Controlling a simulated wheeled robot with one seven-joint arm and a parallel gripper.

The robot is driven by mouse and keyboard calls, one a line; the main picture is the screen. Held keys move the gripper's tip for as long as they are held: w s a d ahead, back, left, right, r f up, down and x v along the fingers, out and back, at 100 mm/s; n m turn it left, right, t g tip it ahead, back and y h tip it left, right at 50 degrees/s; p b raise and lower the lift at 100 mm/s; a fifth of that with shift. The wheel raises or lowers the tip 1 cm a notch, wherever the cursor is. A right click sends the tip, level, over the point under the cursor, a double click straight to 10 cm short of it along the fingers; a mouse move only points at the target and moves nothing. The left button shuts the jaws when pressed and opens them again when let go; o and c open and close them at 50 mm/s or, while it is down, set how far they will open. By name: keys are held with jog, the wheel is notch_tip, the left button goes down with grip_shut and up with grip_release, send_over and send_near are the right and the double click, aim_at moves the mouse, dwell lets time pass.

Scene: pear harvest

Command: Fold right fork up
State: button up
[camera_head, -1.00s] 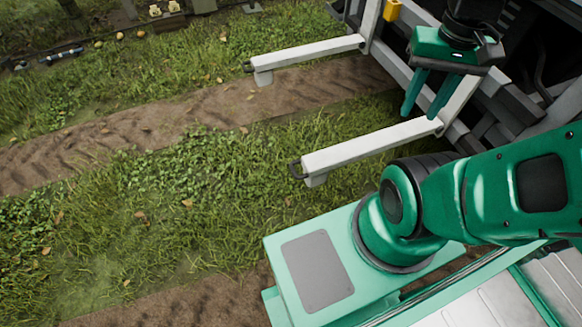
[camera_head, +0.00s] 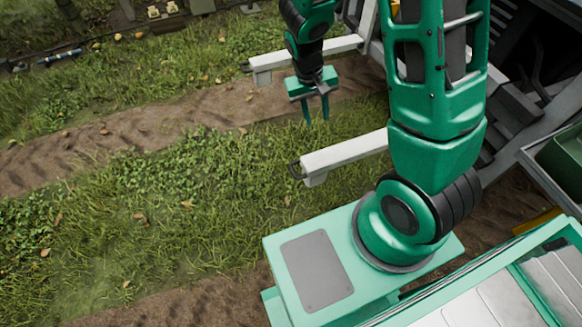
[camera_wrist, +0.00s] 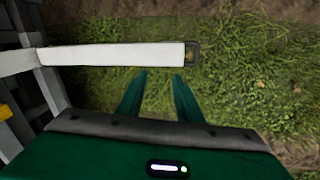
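Two white bar-shaped forks reach out level, to the left, from the dark machine at the right. The near fork (camera_head: 345,155) has a dark loop at its tip, and my arm hides its base. The far fork (camera_head: 275,61) is partly behind my arm. Which one the task calls right, I cannot tell. My gripper (camera_head: 316,119) points down with its fingers apart and empty, between the two forks. In the wrist view, my gripper (camera_wrist: 161,75) is just below a white fork (camera_wrist: 115,55), which appears to be the near one, close to its tip.
The machine frame (camera_wrist: 25,75) stands at the left in the wrist view. Grass (camera_head: 150,200) and a bare soil strip (camera_head: 130,125) lie left of the forks. Fallen fruit (camera_head: 118,37) and a dark pipe (camera_head: 60,55) are far off at top left.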

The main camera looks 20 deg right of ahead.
jog(key=n, duration=0.2)
send_near(292, 170)
jog(key=f, duration=0.2)
jog(key=d+f, duration=0.1)
jog(key=f, duration=0.5)
jog(key=shift+s+d, duration=0.15)
jog(key=shift+d, duration=0.15)
grip_shut()
